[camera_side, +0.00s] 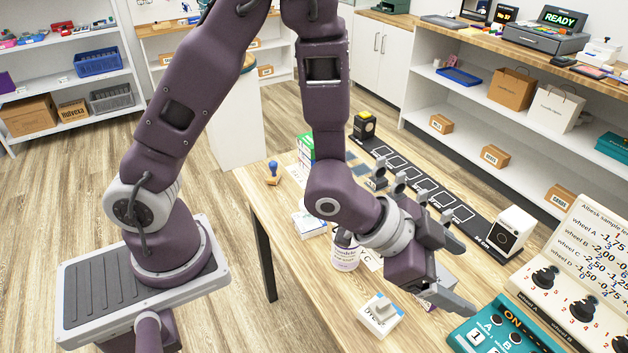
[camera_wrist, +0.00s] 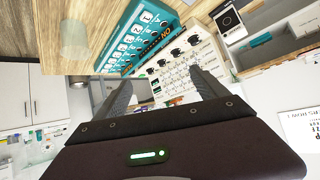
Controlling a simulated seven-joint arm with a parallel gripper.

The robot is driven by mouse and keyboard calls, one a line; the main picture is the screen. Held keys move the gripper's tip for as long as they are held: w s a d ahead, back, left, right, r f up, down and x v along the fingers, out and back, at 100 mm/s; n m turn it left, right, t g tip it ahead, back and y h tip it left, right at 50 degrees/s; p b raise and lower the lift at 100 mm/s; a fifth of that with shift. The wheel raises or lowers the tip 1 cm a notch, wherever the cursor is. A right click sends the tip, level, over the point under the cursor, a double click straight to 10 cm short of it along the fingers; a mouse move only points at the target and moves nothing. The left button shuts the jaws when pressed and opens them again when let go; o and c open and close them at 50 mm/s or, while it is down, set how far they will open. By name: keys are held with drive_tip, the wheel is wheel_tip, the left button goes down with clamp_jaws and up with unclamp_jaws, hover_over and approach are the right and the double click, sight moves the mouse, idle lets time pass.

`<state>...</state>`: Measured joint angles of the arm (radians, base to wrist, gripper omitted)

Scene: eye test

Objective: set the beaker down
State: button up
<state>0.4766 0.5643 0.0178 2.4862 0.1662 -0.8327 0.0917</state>
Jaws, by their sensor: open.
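My gripper (camera_side: 467,278) is open above the right part of the wooden table, its two grey fingers spread wide apart. In the wrist view, nothing shows held between the fingers of my gripper (camera_wrist: 160,80). A pale, see-through round vessel (camera_wrist: 73,38), which looks like the beaker, is on the wood at the upper left of the wrist view. It is apart from the fingers. I cannot make out the beaker in the side view; my arm and gripper hide part of the table there.
A teal box with dials (camera_side: 490,335) and a panel of wheels (camera_side: 570,285) stand at the right. A white bottle (camera_side: 345,252), a small white block on a card (camera_side: 381,312) and a white cube-shaped device (camera_side: 509,231) are near my gripper. A dark marked strip (camera_side: 420,187) runs along the table's far edge.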

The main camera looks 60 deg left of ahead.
drive_tip(key=s+a+r+n+y, duration=0.2)
drive_tip(key=a+r+n+y, duration=0.1)
drive_tip(key=a+r, duration=0.75)
drive_tip(key=s+a+r+n+g+y, duration=0.1)
drive_tip(key=s+a+r+n, duration=0.1)
drive_tip(key=s+a, duration=0.3)
drive_tip(key=s+a+r+n+g+y, duration=0.2)
drive_tip(key=s+a, duration=0.3)
drive_tip(key=s, duration=0.8)
drive_tip(key=shift+s+a+r+n, duration=0.35)
drive_tip(key=shift+r+n, duration=0.1)
drive_tip(key=shift+n, duration=0.25)
